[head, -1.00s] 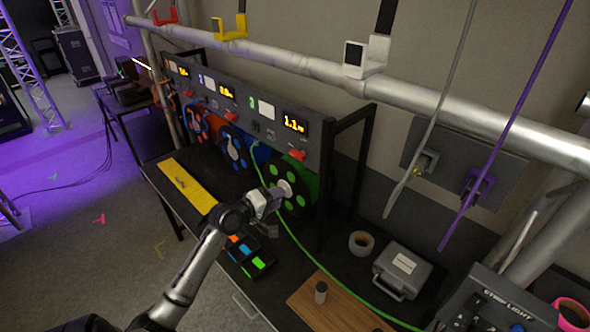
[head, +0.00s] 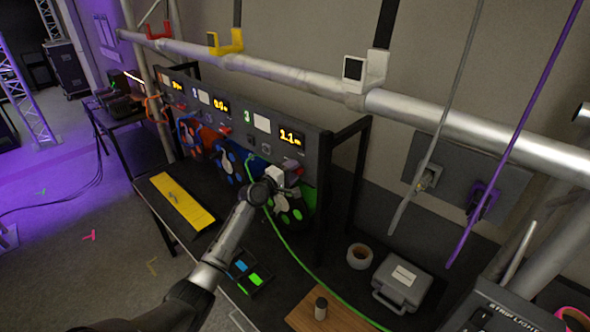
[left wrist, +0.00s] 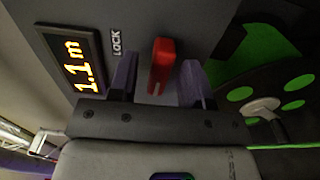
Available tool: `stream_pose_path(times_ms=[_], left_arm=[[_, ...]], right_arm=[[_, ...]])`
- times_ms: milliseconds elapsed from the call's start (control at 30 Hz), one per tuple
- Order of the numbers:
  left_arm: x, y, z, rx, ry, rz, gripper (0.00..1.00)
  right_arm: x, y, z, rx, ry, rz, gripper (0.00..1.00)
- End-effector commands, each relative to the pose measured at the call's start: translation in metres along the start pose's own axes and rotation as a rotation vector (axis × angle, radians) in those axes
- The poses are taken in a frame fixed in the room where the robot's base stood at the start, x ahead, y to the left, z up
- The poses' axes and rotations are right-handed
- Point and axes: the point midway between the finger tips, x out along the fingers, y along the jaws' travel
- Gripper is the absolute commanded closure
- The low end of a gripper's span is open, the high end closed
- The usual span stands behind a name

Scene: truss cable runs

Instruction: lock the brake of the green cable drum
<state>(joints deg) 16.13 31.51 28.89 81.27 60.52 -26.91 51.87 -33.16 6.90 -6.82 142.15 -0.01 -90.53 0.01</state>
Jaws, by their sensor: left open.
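The green cable drum (head: 308,200) sits in the rack at the right end of the row of drums, partly behind my left gripper. It also shows in the left wrist view (left wrist: 235,95). Its red brake lever (left wrist: 161,66) is on the panel beside the word LOCK (left wrist: 116,42) and the orange 1.1 m display (left wrist: 76,62). My left gripper (left wrist: 157,82) is open, with one finger on each side of the lever; I cannot tell whether they touch it. In the head view the left gripper (head: 278,176) is at the panel below the display. My right gripper is not in view.
Blue (head: 226,165) and red drums stand to the left in the rack. The green cable (head: 290,252) runs down across the bench. A tape roll (head: 360,256), a grey case (head: 400,282) and a dark cylinder on a wooden board (head: 300,316) lie to the right. A pipe (head: 300,80) crosses above.

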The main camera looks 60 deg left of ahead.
Motion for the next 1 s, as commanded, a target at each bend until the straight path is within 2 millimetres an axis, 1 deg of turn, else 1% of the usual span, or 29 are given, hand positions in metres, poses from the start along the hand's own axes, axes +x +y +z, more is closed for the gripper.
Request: stream_pose_path(times_ms=[100, 200, 567, 1000], left_arm=[[0.009, 0.000, 0.000, 0.000, 0.001, 0.000, 0.55], [0.013, 0.001, 0.000, 0.001, 0.001, 0.001, 0.55], [0.016, 0.000, 0.000, 0.002, 0.001, 0.000, 0.55], [0.015, 0.000, 0.000, 0.001, 0.001, 0.000, 0.96]], right_arm=[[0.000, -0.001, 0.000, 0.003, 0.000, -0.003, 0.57], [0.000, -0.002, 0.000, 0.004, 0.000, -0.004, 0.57], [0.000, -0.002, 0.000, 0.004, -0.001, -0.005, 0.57], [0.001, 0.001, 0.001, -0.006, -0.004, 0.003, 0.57]])
